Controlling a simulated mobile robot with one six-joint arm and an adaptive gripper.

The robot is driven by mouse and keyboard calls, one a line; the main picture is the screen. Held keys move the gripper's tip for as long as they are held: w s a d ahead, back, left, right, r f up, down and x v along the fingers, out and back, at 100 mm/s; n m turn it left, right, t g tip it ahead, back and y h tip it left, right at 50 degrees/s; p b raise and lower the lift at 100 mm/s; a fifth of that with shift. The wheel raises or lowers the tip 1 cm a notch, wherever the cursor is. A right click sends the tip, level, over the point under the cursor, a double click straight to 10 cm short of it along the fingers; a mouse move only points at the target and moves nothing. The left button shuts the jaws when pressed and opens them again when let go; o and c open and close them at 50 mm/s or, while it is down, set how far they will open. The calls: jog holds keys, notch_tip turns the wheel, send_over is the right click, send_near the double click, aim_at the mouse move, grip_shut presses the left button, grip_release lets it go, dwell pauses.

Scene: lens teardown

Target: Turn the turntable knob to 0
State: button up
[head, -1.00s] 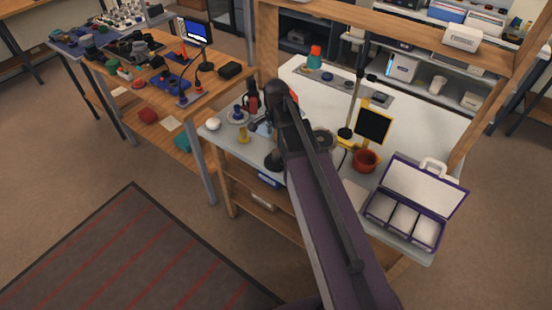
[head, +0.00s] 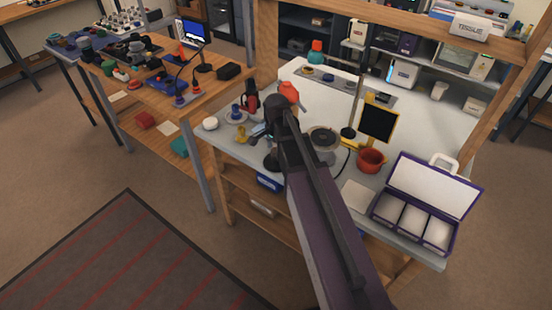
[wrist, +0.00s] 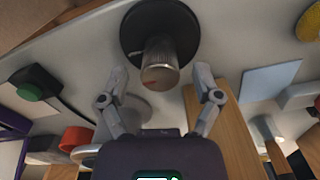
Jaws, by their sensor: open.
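The knob (wrist: 160,66) is a ribbed silvery cylinder with a brownish end face and a faint reddish mark, in the upper middle of the wrist view. It stands out from a round black disc (wrist: 136,28). My gripper (wrist: 160,92) is open, with one finger on each side of the knob's near end. Gaps show between the fingers and the knob; I cannot tell how deep the knob sits between them. No scale or 0 mark is readable. In the head view my arm covers part of the bench, and I cannot make out the knob or fingers clearly.
A black box with a green button (wrist: 29,91) and a red ring-shaped thing (wrist: 75,139) are left of my gripper in the wrist view. In the head view, a red pot (head: 371,161), an open case (head: 418,208) and a round grey-black device (head: 322,137) stand right of my arm.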

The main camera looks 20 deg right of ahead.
jog(key=shift+f+b, duration=0.75)
jog(key=shift+f, duration=0.3)
grip_shut()
